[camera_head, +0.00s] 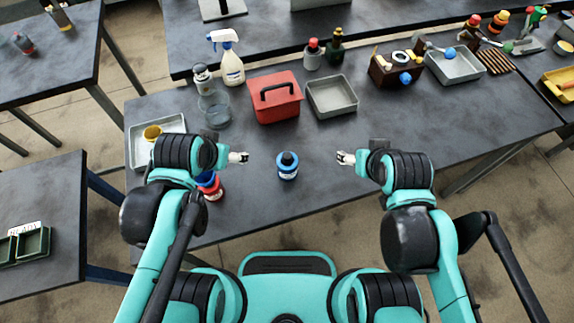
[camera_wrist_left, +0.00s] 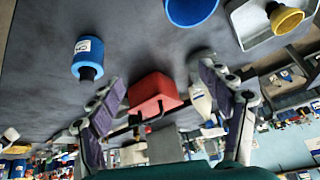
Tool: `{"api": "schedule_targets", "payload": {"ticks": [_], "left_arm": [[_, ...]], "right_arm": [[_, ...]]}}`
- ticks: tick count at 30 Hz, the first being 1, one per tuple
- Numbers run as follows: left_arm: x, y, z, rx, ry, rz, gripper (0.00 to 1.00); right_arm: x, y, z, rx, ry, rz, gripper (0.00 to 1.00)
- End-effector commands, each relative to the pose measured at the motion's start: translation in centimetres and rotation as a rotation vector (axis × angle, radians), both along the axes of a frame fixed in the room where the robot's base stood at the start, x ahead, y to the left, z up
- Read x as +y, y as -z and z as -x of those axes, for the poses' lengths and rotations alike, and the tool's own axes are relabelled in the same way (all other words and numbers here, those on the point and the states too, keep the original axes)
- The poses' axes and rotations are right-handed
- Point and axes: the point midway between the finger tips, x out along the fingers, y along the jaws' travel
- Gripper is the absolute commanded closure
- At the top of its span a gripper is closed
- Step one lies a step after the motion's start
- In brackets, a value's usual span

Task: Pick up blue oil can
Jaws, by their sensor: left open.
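The blue oil can (camera_head: 288,166) stands upright on the dark table, with a black cap and white label. It also shows in the left wrist view (camera_wrist_left: 88,58). My left gripper (camera_head: 240,157) is left of the can, apart from it. In the left wrist view its two fingers (camera_wrist_left: 162,78) are spread wide with nothing held, and the can lies outside them. My right gripper (camera_head: 345,158) is right of the can, apart from it; its fingers are too small to judge.
A red and blue can (camera_head: 210,186) stands by my left forearm. A clear beaker (camera_head: 214,108), red toolbox (camera_head: 275,110) and empty grey tray (camera_head: 332,108) stand behind. A tray (camera_head: 140,130) with a yellow funnel (camera_head: 152,132) is at left. Table around the blue can is clear.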

Motion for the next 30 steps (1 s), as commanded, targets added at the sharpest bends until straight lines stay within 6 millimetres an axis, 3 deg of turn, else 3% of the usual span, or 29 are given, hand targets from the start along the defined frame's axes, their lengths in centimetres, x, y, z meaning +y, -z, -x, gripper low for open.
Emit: {"api": "schedule_targets", "payload": {"ticks": [6, 15, 21, 30], "left_arm": [[-6.2, 0.9, -2.9, 0.182, 0.481, -0.177, 0.22], [-14.2, 5.2, -4.0, 0.381, 1.100, -0.346, 0.22], [-16.2, 6.9, -3.8, 0.430, 1.272, -0.380, 0.22], [-16.2, 10.0, -3.9, 0.434, 1.286, -0.382, 0.22]], "right_arm": [[0.0, -1.1, 0.0, 0.000, 0.000, 0.000, 0.31], [0.0, -2.0, 0.0, 0.000, 0.000, 0.000, 0.31], [0.0, -2.1, 0.0, 0.000, 0.000, 0.000, 0.31], [0.0, -0.9, 0.0, 0.000, 0.000, 0.000, 0.31]]}}
